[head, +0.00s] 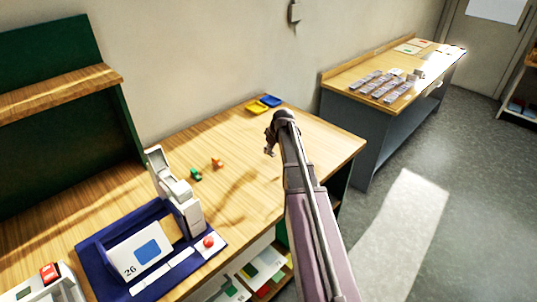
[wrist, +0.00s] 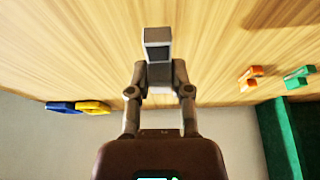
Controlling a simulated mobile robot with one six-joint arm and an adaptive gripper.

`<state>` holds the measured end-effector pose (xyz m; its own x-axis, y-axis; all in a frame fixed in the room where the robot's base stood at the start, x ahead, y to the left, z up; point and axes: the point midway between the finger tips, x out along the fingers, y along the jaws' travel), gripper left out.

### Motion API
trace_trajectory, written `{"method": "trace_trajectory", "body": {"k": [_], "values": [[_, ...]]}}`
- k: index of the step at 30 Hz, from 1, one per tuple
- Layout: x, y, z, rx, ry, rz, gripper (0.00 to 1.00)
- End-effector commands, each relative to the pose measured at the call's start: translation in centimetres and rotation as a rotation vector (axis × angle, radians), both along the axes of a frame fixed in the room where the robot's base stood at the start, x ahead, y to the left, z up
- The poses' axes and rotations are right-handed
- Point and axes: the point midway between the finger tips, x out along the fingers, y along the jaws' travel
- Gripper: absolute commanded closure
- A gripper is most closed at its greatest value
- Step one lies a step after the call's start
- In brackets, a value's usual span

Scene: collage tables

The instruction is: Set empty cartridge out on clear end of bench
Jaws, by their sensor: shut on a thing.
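My gripper (head: 270,148) is over the right part of the wooden bench (head: 320,146), seen small and partly behind my arm in the head view. In the wrist view my gripper (wrist: 159,90) has its two fingers closed on a small grey block with a dark face, which I take for the cartridge (wrist: 158,50). Wood grain fills the view behind it. I cannot tell whether it touches the bench or hangs just above it, nor whether it is empty.
Blue and yellow pieces (head: 264,104) lie at the bench's wall side. Small orange (head: 217,163) and green (head: 196,174) pieces stand left of my gripper. A white device (head: 178,198) on a blue base is farther left. The bench's right end is bare. Another table (head: 350,78) holds several small items.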

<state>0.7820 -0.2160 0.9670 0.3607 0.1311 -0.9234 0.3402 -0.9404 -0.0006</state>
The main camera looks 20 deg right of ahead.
Motion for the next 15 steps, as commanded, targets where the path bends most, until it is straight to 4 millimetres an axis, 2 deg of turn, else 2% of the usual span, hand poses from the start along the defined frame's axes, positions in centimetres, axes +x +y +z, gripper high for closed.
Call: {"method": "trace_trajectory", "body": {"k": [15], "values": [[0.79,-0.22,-0.08,0.000,0.000,0.001,1.00]]}}
